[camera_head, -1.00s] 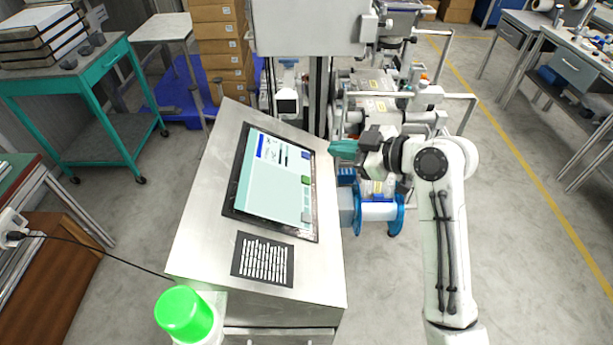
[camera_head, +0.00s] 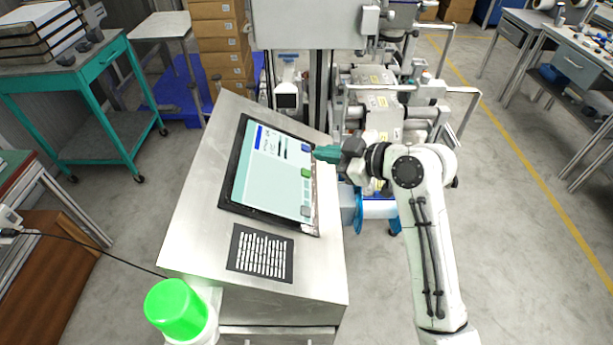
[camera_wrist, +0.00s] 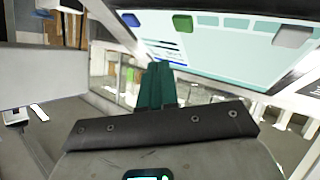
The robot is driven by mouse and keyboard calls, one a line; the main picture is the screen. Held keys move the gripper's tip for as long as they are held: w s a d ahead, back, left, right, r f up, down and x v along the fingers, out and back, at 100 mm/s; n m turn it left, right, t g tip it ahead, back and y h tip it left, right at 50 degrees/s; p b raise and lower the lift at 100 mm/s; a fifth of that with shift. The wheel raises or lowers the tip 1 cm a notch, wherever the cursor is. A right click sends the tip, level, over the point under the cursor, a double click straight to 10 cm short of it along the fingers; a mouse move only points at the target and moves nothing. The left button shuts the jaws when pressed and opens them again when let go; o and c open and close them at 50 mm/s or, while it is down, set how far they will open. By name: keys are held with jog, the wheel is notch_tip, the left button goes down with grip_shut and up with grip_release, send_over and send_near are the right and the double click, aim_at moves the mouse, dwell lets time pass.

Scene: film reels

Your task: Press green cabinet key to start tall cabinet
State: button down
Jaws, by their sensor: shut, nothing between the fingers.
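The green key (camera_head: 306,173) is a small square near the right edge of the lit touchscreen (camera_head: 265,185) on a sloped steel console. It also shows in the wrist view (camera_wrist: 182,23), between a blue key and a grey key. My gripper (camera_head: 318,153) has teal fingers, shut and empty. The fingertips are at the screen's upper right edge, nearest the blue key (camera_head: 306,147) and slightly above the green key in the head view. In the wrist view the fingertips (camera_wrist: 160,68) lie below the green key. I cannot tell whether they touch the screen.
A grey key (camera_head: 305,210) lies lower on the screen. A green-capped lamp (camera_head: 176,308) stands at the front left. Machinery (camera_head: 380,110) stands behind my arm.

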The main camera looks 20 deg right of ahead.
jog(key=shift+w+a+f+b, duration=0.15)
jog(key=shift+a+f+b, duration=0.25)
jog(key=shift+f, duration=0.3)
jog(key=shift+w+a+f+b, duration=0.1)
jog(key=shift+a+f+b, duration=0.25)
jog(key=shift+f, duration=0.3)
dwell(1.1)
jog(key=shift+a+f+b, duration=0.2)
jog(key=shift+f+b, duration=0.15)
jog(key=shift+w+a+f+b, duration=0.1)
jog(key=shift+a+f+b, duration=0.1)
jog(key=shift+f+b, duration=0.2)
dwell(0.7)
jog(key=shift+r, duration=0.15)
jog(key=shift+d+r+p, duration=0.4)
jog(key=shift+r+p, duration=0.15)
jog(key=shift+r, duration=0.05)
dwell(0.3)
jog(key=r+p, duration=0.1)
jog(key=d+r, duration=0.1)
jog(key=r, duration=0.1)
jog(key=s+d+r+p, duration=0.1)
jog(key=shift+d+r+p, duration=0.2)
jog(key=shift+p, duration=0.15)
